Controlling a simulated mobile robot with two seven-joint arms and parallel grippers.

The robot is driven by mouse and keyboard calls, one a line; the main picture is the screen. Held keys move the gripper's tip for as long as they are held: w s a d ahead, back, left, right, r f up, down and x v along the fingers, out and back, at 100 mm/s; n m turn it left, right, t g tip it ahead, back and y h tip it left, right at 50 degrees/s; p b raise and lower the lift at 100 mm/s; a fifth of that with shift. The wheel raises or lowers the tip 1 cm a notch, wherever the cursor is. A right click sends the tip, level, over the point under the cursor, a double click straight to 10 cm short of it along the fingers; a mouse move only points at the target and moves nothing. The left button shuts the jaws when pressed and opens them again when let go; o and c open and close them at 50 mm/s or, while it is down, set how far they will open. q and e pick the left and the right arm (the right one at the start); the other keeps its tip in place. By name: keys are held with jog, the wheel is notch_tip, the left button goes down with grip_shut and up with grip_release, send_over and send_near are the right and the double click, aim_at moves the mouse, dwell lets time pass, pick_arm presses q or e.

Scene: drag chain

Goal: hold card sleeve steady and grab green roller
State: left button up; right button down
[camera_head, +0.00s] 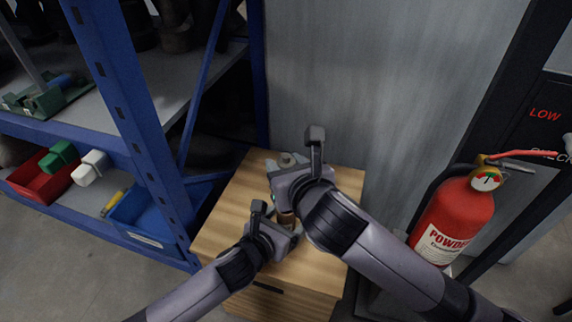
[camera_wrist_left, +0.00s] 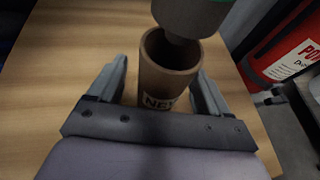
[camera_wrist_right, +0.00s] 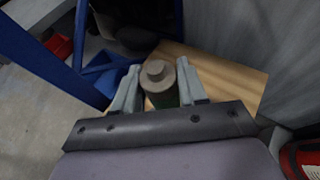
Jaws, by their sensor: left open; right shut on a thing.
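The card sleeve is an upright brown tube (camera_wrist_left: 165,82) on the wooden cabinet top, with dark printed letters on its front. In the head view, the sleeve (camera_head: 287,219) is mostly hidden by my grippers. My left gripper (camera_wrist_left: 161,74) is open, with one finger on each side of the sleeve. My right gripper (camera_wrist_right: 160,75) is shut on the green roller (camera_wrist_right: 160,82), whose grey stepped end points up between the fingers. In the left wrist view, the roller's grey lower end (camera_wrist_left: 190,14) hangs over the sleeve's mouth, its narrow stem at the opening.
A wooden cabinet (camera_head: 225,215) stands against the grey wall. A blue shelf (camera_head: 130,120) is on the left, with a red bin (camera_head: 35,185) and a blue bin (camera_head: 140,215). A red fire extinguisher (camera_head: 455,215) stands on the right.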

pick_arm(q)
jog(key=shift+s, duration=0.15)
jog(key=v, duration=1.1)
jog(key=shift+s+a+r, duration=0.15)
jog(key=shift+s+a, duration=0.05)
jog(key=shift+s, duration=0.15)
